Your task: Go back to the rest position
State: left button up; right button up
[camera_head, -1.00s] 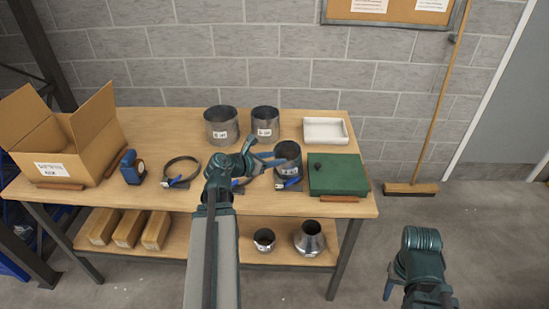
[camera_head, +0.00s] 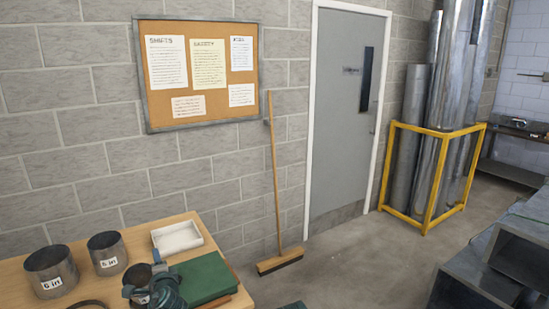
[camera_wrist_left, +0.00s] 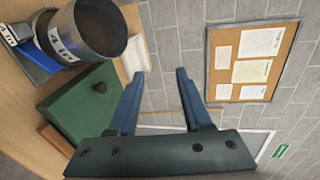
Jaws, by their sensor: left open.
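My left gripper (camera_wrist_left: 160,76) is open in the left wrist view, with nothing between its two blue fingers. The fingers point toward the wall, past the green case (camera_wrist_left: 92,98) on the bench. A metal duct ring (camera_wrist_left: 92,28) with a label stands beside the case, left of the fingers in that view. In the head view, my left wrist shows at the bottom edge near the green case (camera_head: 205,277), partly in front of a duct ring (camera_head: 137,277). My right gripper's jaws are out of view.
The wooden bench (camera_head: 226,247) carries two more duct rings (camera_head: 50,272) (camera_head: 107,252) and a white tray (camera_head: 177,237). A broom (camera_head: 275,190) leans on the wall by a grey door (camera_head: 345,110). A yellow rack (camera_head: 428,190) holds tall ducts. The floor before the door is clear.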

pick_arm(q)
jog(key=s+d+f+n+g+h, duration=0.2)
jog(key=s+d+f+n+g, duration=0.25)
jog(key=d+f, duration=0.3)
jog(key=s+d+f+n+g+h, duration=0.2)
jog(key=s+d+f+n+g, duration=0.25)
jog(key=d, duration=0.45)
jog(key=s+d+f+g+h, duration=0.2)
jog(key=s+d+f+g, duration=0.2)
jog(key=s+d, duration=0.7)
jog(key=shift+s+d+f+g+h, duration=0.35)
jog(key=shift+s+f, duration=0.25)
jog(key=shift+s, duration=0.45)
jog(key=shift+a, duration=0.15)
